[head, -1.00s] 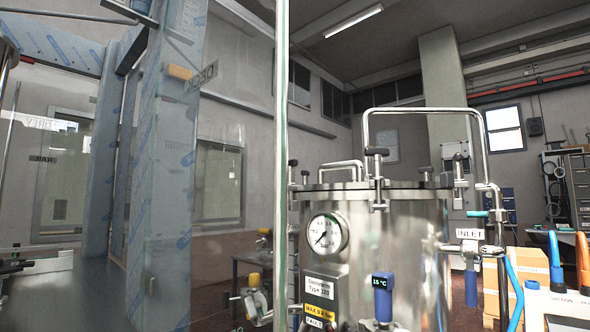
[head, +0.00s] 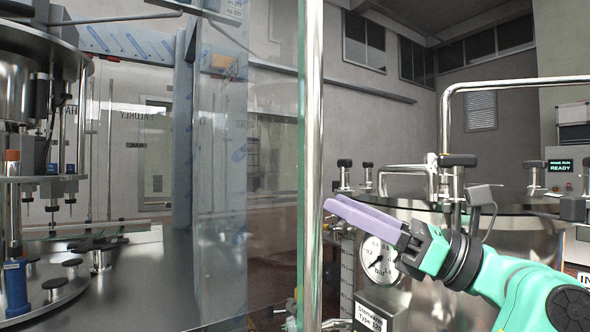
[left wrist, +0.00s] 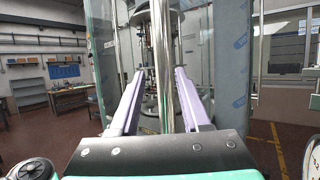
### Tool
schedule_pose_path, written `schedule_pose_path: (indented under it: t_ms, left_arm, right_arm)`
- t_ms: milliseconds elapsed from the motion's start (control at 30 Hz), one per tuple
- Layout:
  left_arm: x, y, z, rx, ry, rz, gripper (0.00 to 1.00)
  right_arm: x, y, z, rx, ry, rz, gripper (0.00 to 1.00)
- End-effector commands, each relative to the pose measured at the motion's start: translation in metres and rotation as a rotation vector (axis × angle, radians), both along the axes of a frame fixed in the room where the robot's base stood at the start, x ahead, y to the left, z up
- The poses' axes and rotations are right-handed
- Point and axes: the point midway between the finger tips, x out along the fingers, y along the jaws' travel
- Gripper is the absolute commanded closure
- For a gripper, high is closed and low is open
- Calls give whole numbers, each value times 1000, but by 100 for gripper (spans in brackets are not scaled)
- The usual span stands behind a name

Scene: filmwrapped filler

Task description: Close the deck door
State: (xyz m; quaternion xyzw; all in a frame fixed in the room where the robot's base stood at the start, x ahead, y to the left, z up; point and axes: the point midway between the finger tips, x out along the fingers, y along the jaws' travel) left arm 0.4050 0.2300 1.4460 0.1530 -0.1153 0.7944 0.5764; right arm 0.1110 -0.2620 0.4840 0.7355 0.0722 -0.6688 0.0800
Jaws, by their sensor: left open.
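The deck door is a clear glass panel (head: 272,170) with a greenish edge, standing open at an angle in the head view. A tall upright metal bar handle (head: 313,120) runs along its free edge. The handle also shows in the left wrist view (left wrist: 160,40). My left gripper (head: 334,207), with lilac fingers, is at the handle's right side in the head view. In the left wrist view my left gripper (left wrist: 159,72) is open, with the bar upright between its fingers; contact cannot be told. My right gripper is not in view.
A steel vessel (head: 500,235) with a gauge (head: 378,260) and pipework stands close on the right, behind my left arm. A filling machine (head: 40,190) stands on the grey deck (head: 160,275) at left. A blue-wrapped post (head: 222,110) shows behind the glass.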

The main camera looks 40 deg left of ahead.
Motion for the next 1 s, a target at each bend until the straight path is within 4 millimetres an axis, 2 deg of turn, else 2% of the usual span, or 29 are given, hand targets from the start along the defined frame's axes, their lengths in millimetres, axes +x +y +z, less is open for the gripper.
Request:
schedule_pose_path:
  t_ms: [33,133,300,433,700,767,800,833,1000]
  left_arm:
    - [-5,13,10,-1,-1,3,53]
    - [-13,37,21,2,-1,5,53]
    - [-23,70,34,2,4,3,53]
    - [-27,82,38,3,4,1,53]
    - [-27,84,36,4,4,1,54]
    - [-27,83,36,4,5,0,77]
    - [-27,83,36,4,5,0,92]
    - [-27,83,36,4,4,1,100]
    - [-27,83,36,4,4,1,100]
  right_arm:
    - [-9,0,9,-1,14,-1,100]
    - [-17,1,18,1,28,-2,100]
    - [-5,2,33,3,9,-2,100]
    - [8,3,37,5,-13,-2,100]
    - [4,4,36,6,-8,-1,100]
    - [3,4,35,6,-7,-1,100]
    - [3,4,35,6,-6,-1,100]
    - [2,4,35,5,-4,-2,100]
    - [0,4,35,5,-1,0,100]
